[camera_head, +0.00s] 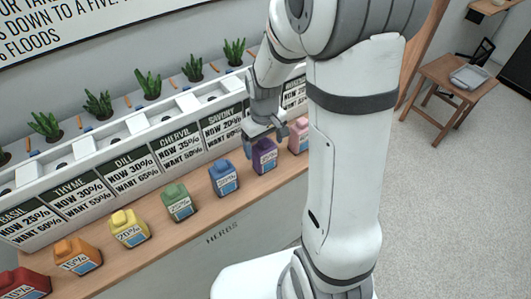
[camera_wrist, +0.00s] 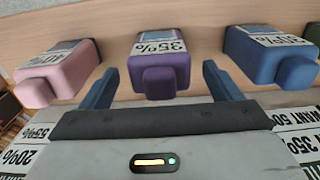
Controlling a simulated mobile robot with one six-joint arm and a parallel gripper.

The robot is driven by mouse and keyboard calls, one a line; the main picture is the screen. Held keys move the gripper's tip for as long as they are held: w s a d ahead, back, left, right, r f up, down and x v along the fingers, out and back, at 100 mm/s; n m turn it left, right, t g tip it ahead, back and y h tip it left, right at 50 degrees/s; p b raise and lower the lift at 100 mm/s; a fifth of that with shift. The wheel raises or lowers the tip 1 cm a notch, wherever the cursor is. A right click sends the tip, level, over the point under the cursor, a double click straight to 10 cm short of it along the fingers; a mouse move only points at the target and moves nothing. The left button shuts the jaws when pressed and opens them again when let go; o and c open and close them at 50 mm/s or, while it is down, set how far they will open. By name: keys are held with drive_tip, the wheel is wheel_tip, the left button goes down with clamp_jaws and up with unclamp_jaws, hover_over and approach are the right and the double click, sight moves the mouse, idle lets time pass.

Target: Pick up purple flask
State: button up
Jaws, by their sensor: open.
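The purple flask (camera_head: 264,157) stands on the wooden counter in the head view, with a label on its front. In the wrist view the purple flask (camera_wrist: 160,66) is centred, its cap towards me and its label reading 35%. My gripper (camera_head: 266,136) is above and just behind the flask in the head view. In the wrist view my gripper (camera_wrist: 158,88) is open, with one blue finger on each side of the flask's cap and a gap on both sides. I cannot tell how deep the fingers reach along the flask.
A pink flask (camera_head: 299,135) and a blue flask (camera_head: 223,179) stand on either side of the purple one. Green (camera_head: 177,202), yellow (camera_head: 129,228), orange (camera_head: 77,257) and red flasks (camera_head: 24,284) continue the row left. Price signs (camera_head: 180,150) and potted plants line the back.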

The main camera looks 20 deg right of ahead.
wheel_tip(320, 180, down, 2)
drive_tip(key=shift+f, duration=0.1)
drive_tip(key=c, duration=1.2)
